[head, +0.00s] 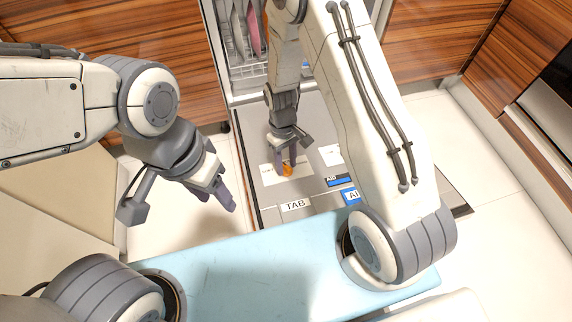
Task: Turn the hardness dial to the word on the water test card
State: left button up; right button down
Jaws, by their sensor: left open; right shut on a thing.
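A small orange knob, seemingly the hardness dial (288,171), sits on a white label plate (303,171) on the grey open dishwasher door (265,208). My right gripper (286,166) reaches down from above and is shut on the orange knob, its fingers hiding part of it. Small print on the plate's left side is too small to read. Another white card (329,154) lies to the right, partly hidden by my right arm; I cannot tell whether it is the water test card. My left gripper (214,199) is open and empty, left of the door.
A dishwasher rack (240,72) with plates stands behind the door. Pale floor (170,220) is clear left of the door.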

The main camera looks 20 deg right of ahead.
jog(key=shift+r+n+p, duration=0.15)
jog(key=shift+n+p, duration=0.3)
jog(key=shift+n, duration=0.55)
jog(key=n, duration=0.2)
jog(key=shift+n, duration=0.3)
jog(key=shift+n+p, duration=0.65)
jog(key=shift+n, duration=0.55)
jog(key=c, duration=0.7)
grip_release()
